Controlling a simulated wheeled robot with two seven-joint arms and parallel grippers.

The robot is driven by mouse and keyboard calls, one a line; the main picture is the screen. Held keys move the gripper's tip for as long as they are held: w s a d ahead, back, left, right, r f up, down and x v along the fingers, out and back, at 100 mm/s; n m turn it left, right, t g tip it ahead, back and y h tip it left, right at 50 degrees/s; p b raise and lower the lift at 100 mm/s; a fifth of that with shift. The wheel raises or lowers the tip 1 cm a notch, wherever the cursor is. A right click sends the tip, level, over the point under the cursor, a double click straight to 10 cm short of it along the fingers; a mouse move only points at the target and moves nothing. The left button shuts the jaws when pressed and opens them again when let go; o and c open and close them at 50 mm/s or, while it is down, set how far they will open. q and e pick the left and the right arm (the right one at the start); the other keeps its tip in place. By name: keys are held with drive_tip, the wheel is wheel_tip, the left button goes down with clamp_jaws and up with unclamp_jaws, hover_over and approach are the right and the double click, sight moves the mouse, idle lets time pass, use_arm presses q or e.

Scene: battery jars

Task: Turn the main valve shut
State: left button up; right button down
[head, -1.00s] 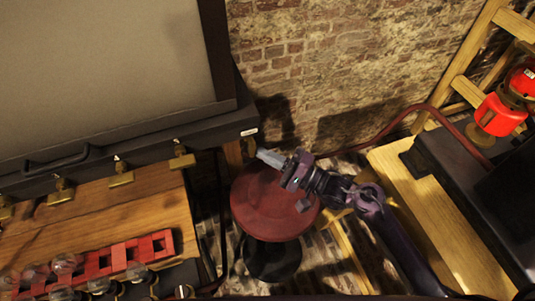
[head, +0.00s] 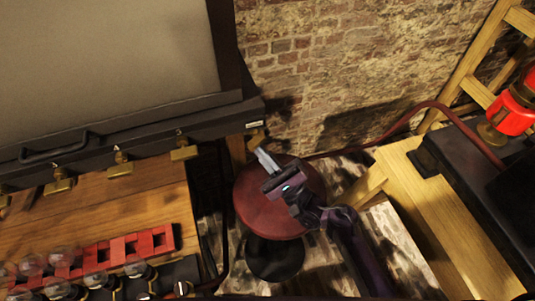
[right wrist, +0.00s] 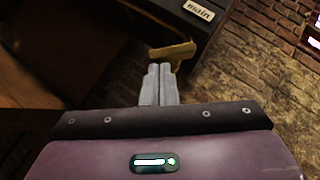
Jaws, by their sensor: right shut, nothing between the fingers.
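The main valve (head: 256,142) is a small brass handle under the right end of the dark ledge, below a pale label. In the right wrist view its brass bar (right wrist: 172,50) lies just beyond my fingertips, and the label (right wrist: 198,10) reads "main". My right gripper (head: 263,154) is shut and empty, its fingers pointing up and left at the valve, above the red round stool. The fingers also show in the right wrist view (right wrist: 159,68), pressed together close to the bar. I cannot tell whether they touch it. My left gripper is not in view.
Several other brass valves (head: 183,153) line the ledge to the left, above a wooden bench (head: 120,205) with a red rack (head: 130,247) and glass jars. The red stool (head: 255,205) stands below my gripper. A dark bench with a red lamp (head: 510,115) is at right.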

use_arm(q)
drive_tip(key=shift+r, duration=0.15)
use_arm(e)
drive_tip(key=shift+s+a+m+t+h, duration=0.15)
drive_tip(key=shift+a+m+t+h, duration=0.15)
drive_tip(key=shift+a+m+t, duration=0.4)
drive_tip(key=shift+s+a+m+t+h, duration=0.15)
drive_tip(key=shift+m+t+h, duration=0.25)
drive_tip(key=shift+m, duration=0.5)
use_arm(q)
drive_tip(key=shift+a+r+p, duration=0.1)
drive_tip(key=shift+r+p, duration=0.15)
drive_tip(key=shift+p, duration=0.25)
use_arm(e)
drive_tip(key=shift+s+a+r, duration=0.1)
drive_tip(key=shift+a+r, duration=0.05)
drive_tip(key=shift+a, duration=0.3)
